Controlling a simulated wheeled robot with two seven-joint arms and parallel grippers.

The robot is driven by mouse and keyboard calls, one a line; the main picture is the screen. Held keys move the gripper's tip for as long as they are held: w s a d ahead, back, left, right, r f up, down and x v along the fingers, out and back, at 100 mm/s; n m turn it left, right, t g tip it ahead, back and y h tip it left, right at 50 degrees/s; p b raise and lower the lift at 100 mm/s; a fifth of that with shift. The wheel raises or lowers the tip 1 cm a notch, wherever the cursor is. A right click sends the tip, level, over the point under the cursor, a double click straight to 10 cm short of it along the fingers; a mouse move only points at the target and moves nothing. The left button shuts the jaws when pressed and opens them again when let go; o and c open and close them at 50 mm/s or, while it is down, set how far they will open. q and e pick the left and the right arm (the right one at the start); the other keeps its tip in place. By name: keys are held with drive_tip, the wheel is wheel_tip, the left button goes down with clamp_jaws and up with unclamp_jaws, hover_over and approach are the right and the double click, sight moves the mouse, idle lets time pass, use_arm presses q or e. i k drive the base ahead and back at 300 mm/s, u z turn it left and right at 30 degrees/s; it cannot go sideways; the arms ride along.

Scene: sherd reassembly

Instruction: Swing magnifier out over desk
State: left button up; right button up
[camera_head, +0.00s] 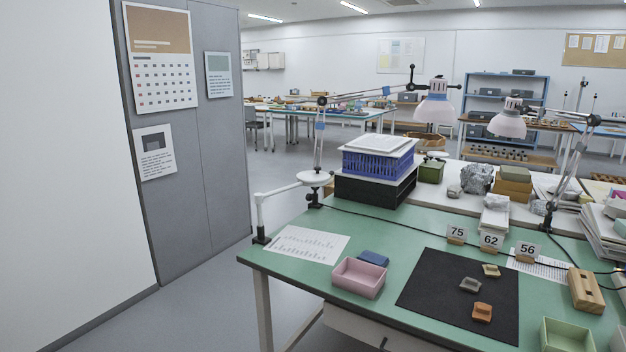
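The magnifier (314,178) appears to be the white round head at the end of a white jointed arm (283,189). That arm rises from a dark clamp (262,239) at the left edge of the green desk (410,230). The head hangs over the desk's back left corner, in front of a lamp stand, beside the stacked crates. Whether it touches the stand cannot be told. Neither of my grippers shows in the head view.
A black mat (430,292) with several sherds, a pink box (359,278) and a printed sheet (306,244) lie on the desk. Two lamps, a left one (436,105) and a right one (508,122), reach over it. Blue and black crates (378,163) stand behind.

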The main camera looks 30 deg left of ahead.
sight(258, 197)
drive_tip(key=k, duration=0.5)
drive_tip(key=u, duration=1.8)
drive_tip(key=i, duration=4.6)
drive_tip(key=z, duration=1.15)
